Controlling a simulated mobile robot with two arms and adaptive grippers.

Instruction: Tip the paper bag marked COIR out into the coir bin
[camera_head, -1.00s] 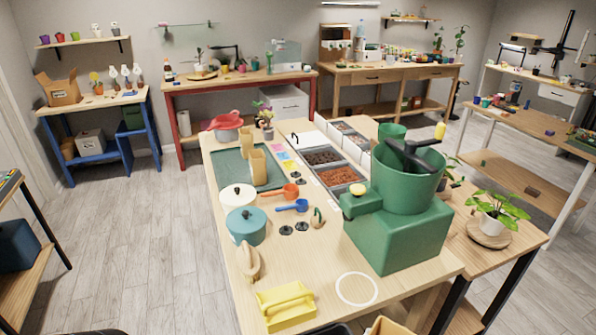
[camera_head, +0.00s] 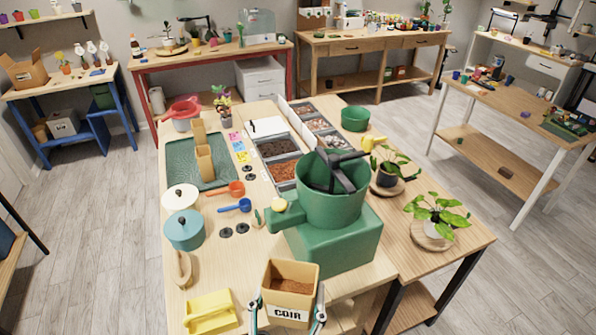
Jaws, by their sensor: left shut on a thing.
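The tan paper bag (camera_head: 289,313) marked COIR is at the bottom middle, upright with its open top showing brown, crumbly contents. My left gripper (camera_head: 288,304) is shut on it, one finger at each side. It is in front of the green machine, near the table's front edge. Open bins stand in a row further back: one holds reddish-brown material (camera_head: 283,171), one dark material (camera_head: 275,148). No label is readable on them, so I cannot tell for sure which is the coir bin. My right gripper is not in view.
The green machine (camera_head: 350,248) with its tub (camera_head: 334,208) stands between the bag and the bins. A yellow caddy (camera_head: 211,313), teal pot (camera_head: 185,230) and white pot (camera_head: 181,197) line the left. Potted plants (camera_head: 437,215) stand at the right.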

